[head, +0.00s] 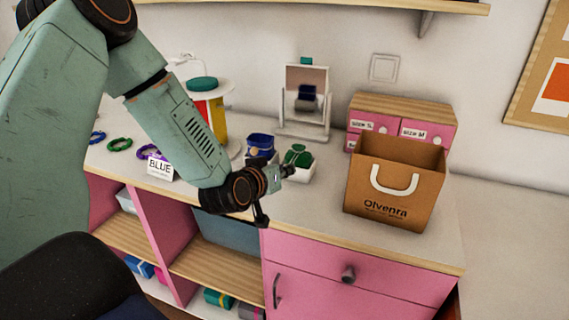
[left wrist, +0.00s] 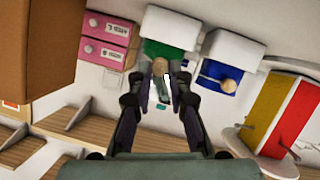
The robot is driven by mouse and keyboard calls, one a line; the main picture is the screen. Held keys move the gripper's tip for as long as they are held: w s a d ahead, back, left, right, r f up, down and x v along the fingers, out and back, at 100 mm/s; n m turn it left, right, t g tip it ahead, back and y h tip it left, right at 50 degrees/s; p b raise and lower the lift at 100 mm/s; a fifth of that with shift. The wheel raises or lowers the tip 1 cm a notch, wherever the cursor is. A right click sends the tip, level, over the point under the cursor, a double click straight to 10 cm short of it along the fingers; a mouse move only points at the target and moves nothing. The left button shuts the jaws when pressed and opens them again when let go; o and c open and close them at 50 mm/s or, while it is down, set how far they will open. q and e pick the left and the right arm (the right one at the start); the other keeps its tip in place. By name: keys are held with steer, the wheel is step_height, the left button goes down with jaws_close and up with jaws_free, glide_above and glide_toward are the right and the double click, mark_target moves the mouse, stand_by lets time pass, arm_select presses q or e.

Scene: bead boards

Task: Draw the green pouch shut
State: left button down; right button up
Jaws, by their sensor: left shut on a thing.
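The green pouch (head: 299,155) sits in a white open box on the counter. It also shows in the left wrist view (left wrist: 172,52), with a round tan bead (left wrist: 160,66) in front of it. My left gripper (head: 286,172) is at the pouch's near left side. In the left wrist view its fingers (left wrist: 160,84) come in on either side of the bead, and it is shut on the bead. The fingers hide part of the pouch, and I cannot tell how far its mouth is open. My right gripper is not in view.
A blue pouch (head: 260,144) in its own box stands left of the green one. A brown paper bag (head: 384,190) stands to the right, in front of pink boxes. A small mirror (head: 306,98) stands behind.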

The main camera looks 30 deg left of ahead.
arm_select(q)
steer(key=shift+f, duration=0.15)
steer(key=c, duration=1.4)
jaws_free()
steer(key=shift+o, duration=0.9)
steer(key=shift+w, duration=0.2)
steer(key=shift+s, duration=0.1)
steer(key=v, duration=0.7)
steer(key=shift+r, duration=0.2)
steer(key=shift+s, duration=0.15)
